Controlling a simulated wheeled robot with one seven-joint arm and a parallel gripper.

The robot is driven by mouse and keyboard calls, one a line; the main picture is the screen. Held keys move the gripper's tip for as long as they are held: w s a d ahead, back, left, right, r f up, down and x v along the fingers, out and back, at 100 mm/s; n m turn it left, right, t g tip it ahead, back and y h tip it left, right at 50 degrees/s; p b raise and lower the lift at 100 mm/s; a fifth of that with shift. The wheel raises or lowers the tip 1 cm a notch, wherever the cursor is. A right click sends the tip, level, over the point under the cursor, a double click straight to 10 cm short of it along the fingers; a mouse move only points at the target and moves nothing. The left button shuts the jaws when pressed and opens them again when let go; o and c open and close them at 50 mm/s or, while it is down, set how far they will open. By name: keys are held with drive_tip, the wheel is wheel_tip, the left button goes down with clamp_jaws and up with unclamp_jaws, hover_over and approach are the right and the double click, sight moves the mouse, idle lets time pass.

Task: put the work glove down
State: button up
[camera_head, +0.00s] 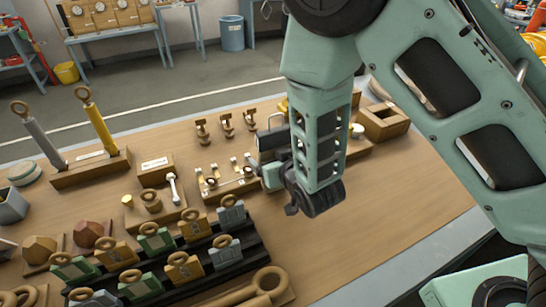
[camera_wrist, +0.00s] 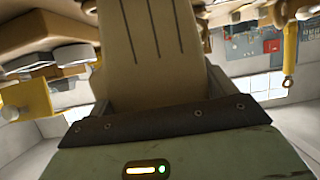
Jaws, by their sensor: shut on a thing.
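A beige work glove (camera_wrist: 155,45) with three dark lines fills the upper middle of the wrist view, close to the camera. My gripper (camera_head: 268,176) is shut on it. In the head view the gripper is over the middle of the wooden table (camera_head: 400,215), beside the small brass stands. I cannot make out the glove in the head view; my arm hides part of that area. Whether the glove touches the table is not clear.
Dark racks (camera_head: 240,255) with several padlock-like blocks stand at the front left. A yellow cylinder (camera_head: 101,126) and a grey cylinder (camera_head: 42,141) stand in a wooden base. An open wooden box (camera_head: 383,122) is at the back right. The table's right part is bare.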

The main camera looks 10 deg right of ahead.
drive_tip(key=shift+f, duration=0.2)
drive_tip(key=o, duration=0.9)
drive_tip(key=shift+r, duration=0.1)
